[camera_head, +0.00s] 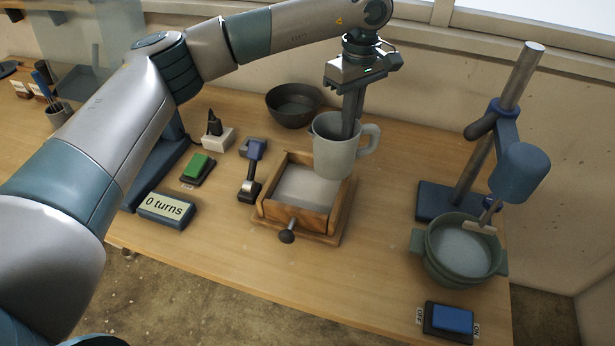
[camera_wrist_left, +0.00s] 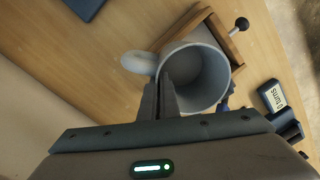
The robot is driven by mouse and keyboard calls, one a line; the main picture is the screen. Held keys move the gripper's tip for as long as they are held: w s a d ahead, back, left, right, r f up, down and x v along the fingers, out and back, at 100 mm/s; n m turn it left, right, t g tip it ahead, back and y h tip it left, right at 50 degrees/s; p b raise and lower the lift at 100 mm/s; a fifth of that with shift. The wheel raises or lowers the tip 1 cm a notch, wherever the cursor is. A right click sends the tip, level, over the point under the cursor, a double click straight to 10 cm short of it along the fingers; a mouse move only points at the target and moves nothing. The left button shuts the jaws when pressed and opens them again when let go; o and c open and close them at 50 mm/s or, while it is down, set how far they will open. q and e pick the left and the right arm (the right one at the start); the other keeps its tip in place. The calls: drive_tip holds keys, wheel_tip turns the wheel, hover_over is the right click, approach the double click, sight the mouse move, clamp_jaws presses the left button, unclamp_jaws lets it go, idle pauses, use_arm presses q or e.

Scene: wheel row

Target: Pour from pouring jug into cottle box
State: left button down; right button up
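The pale grey pouring jug (camera_head: 332,158) is roughly upright, above the back right part of the cottle box, its handle to the right. My left gripper (camera_head: 352,118) comes down at the jug's rim and appears shut on its wall; in the left wrist view the fingers (camera_wrist_left: 165,95) straddle the rim beside the handle. That view looks into the jug (camera_wrist_left: 203,75); its grey inside shows no clear liquid level. The wooden cottle box (camera_head: 292,215) has a pale flat inside and a dark knob at its front; its edge shows in the wrist view (camera_wrist_left: 222,38). My right gripper is not in view.
A mixer stand (camera_head: 467,185) with a green-grey pot (camera_head: 430,262) stands right, a blue switch (camera_head: 450,318) in front. A dark bowl (camera_head: 293,105) is behind. Left are a "0 turns" display (camera_head: 165,208), a green-button box (camera_head: 197,167) and a small blue-topped tool (camera_head: 254,165).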

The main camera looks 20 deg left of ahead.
use_arm(q)
drive_tip(key=shift+r, duration=0.1)
drive_tip(key=shift+r+p, duration=0.35)
drive_tip(key=shift+r, duration=1.1)
